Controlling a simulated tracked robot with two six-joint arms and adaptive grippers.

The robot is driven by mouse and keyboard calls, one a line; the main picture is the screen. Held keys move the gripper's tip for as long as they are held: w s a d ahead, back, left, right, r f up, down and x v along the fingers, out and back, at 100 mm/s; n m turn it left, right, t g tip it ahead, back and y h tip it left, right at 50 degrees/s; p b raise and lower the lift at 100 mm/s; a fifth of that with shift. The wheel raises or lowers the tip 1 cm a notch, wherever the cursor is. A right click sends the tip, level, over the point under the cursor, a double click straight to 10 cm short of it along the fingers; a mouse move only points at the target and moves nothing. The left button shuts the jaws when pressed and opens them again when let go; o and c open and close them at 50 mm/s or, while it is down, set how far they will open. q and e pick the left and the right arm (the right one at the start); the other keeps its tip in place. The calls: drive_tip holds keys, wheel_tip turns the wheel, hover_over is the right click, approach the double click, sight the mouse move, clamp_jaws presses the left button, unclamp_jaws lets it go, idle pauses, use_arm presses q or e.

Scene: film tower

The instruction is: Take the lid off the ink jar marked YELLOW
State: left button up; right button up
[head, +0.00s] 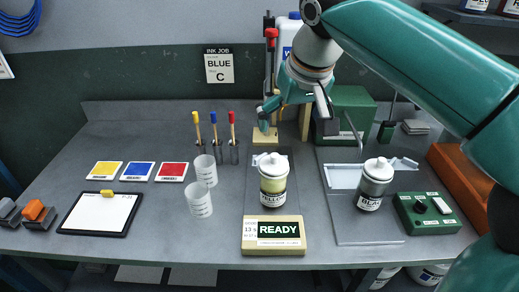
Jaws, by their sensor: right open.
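The ink jar marked YELLOW (273,187) stands upright on a dark mat at the middle of the bench. Its white lid (272,163) with a knob is on top of the jar. My right gripper (297,113) is open and empty, above and behind the yellow jar, apart from it. Its arm comes in from the upper right. My left gripper is not in view.
A READY sign block (275,235) stands in front of the yellow jar. Two clear cups (199,199) are to its left, with stirrers in holders (215,145) behind. A green control box (427,213) sits at right. A bottle and stand are behind my right gripper.

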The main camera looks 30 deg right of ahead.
drive_tip(key=b, duration=0.2)
approach(275, 156)
drive_tip(key=x, duration=0.5)
drive_tip(key=shift+d+f, duration=0.15)
drive_tip(key=shift+x, duration=2.95)
drive_tip(key=shift+w, duration=0.1)
drive_tip(key=c, duration=1.2)
